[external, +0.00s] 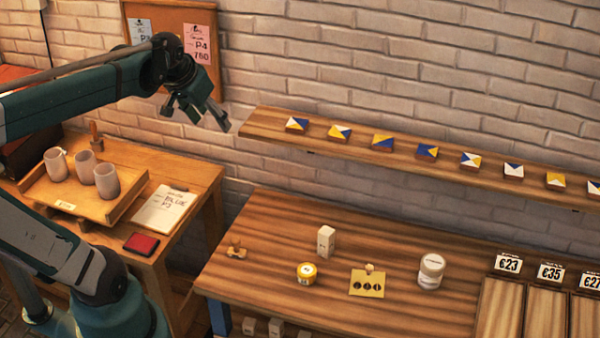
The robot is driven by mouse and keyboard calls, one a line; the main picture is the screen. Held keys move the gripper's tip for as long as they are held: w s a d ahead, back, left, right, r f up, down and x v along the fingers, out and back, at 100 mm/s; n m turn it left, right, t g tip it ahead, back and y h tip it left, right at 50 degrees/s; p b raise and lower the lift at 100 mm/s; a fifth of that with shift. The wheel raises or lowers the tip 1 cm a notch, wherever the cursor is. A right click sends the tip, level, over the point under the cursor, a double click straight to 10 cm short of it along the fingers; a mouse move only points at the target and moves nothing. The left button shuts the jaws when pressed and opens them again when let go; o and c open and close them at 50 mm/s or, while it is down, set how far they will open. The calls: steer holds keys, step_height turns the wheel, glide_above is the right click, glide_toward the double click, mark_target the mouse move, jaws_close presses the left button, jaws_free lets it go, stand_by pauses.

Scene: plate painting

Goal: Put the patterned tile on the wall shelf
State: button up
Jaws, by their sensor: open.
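Several patterned tiles stand in a row along the wooden wall shelf (262,126) in the external view. The leftmost tile (297,125) is blue, white and yellow. Others to its right include a blue and yellow tile (382,142) and a yellow and white tile (555,180). My gripper (208,122) is open and empty, to the left of the shelf's left end and in front of the wall. It is apart from all the tiles. I cannot tell its exact distance from the shelf.
Below the shelf, a workbench (290,226) holds a yellow jar (307,273), a white block (326,241), a white jar (431,271) and a yellow card (367,284). Price signs (508,264) stand at right. A side table holds cups (107,181) and a notepad (159,208).

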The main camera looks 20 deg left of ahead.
steer(key=s+a+f+n+t, duration=0.1)
steer(key=s+a+f+n, duration=0.2)
steer(key=s+a+f, duration=0.2)
steer(key=s+f, duration=0.1)
steer(key=s, duration=0.2)
steer(key=shift+a+f+y, duration=0.2)
steer(key=shift+f+y, duration=0.1)
steer(key=shift+f, duration=0.05)
